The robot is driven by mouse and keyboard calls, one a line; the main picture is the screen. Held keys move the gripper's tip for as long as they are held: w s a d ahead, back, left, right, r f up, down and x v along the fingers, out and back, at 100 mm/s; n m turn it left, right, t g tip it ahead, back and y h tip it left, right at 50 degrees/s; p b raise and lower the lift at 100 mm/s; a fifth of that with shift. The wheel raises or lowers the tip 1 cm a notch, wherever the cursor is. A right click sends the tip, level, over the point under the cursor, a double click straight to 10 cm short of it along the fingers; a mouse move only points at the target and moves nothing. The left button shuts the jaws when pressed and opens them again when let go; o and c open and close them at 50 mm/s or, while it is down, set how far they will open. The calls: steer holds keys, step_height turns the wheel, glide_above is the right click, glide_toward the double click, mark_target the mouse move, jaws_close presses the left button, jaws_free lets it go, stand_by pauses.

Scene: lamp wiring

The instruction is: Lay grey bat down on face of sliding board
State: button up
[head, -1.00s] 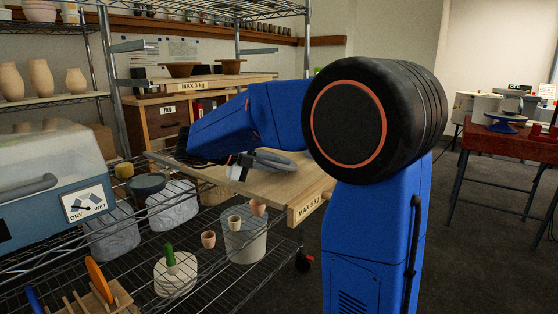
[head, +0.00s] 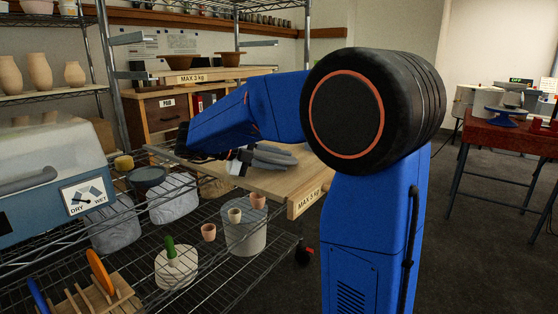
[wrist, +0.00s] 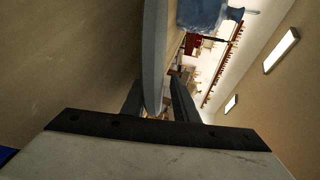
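The grey bat (wrist: 153,50) shows edge-on in the wrist view as a pale grey strip running down between my gripper's fingers. In the head view the grey bat (head: 285,150) is a small, flat grey shape low over the sliding board (head: 275,184), partly hidden by my gripper. The board is pale wood with a "MAX 5 kg" label on its front edge. My gripper (wrist: 160,95) has its fingers apart, one on each side of the bat, with a gap visible on the right side. Whether the bat rests fully on the board is hard to tell.
An upper board (head: 215,74) marked "MAX 3 kg" holds brown bowls. The wire shelf below carries small pots, a bucket (head: 245,232) and wrapped blocks. A DRY/WET cabinet (head: 50,190) stands at left. A red table (head: 510,142) stands at right, with open floor before it.

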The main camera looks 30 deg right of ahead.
steer(key=v, duration=1.7)
steer(key=shift+a, duration=0.2)
steer(key=shift+r, duration=0.1)
